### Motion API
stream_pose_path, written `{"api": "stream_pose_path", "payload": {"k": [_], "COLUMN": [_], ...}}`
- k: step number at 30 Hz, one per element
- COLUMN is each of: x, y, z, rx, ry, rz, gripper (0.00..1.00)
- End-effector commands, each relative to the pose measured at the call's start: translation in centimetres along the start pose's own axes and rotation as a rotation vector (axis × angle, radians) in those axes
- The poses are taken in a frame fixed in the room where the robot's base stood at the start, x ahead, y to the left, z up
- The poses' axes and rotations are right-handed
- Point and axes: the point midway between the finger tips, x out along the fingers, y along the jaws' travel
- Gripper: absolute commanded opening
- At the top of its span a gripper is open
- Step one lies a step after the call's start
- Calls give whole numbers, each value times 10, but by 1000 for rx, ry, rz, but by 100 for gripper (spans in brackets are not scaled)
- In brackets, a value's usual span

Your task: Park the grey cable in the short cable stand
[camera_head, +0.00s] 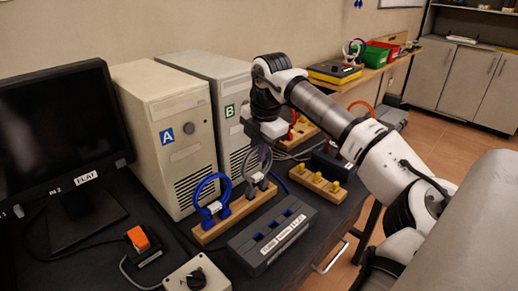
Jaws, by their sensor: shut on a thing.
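The grey cable (262,188) is a small loop with dark grey ends and a white tag, at the right end of a low wooden stand (208,236). A blue cable (212,208) stands upright at that stand's left end. My gripper (262,160) points down from above and is shut on the grey cable's upper part. The fingers hide part of the loop. I cannot tell whether its ends are seated in the stand or just above it. Another wooden stand (336,196) with yellow pegs is to the right. Which stand is the short one is not readable.
A dark grey block (246,246) with blue slots lies in front. Computer towers A (160,120) and B (206,72) stand close behind. A wooden board (297,143) with a red cable is behind my gripper. A monitor (60,130) is at left.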

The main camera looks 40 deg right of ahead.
Motion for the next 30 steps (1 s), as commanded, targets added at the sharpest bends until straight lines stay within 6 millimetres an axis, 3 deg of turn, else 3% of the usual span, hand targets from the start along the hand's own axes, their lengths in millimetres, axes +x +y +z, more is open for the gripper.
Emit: {"api": "stream_pose_path", "payload": {"k": [27, 28, 30], "x": [6, 6, 6], "y": [-1, -1, -1], "z": [0, 0, 0], "rx": [0, 0, 0], "ry": [0, 0, 0], "rz": [1, 1, 1], "gripper": [0, 15, 24]}}
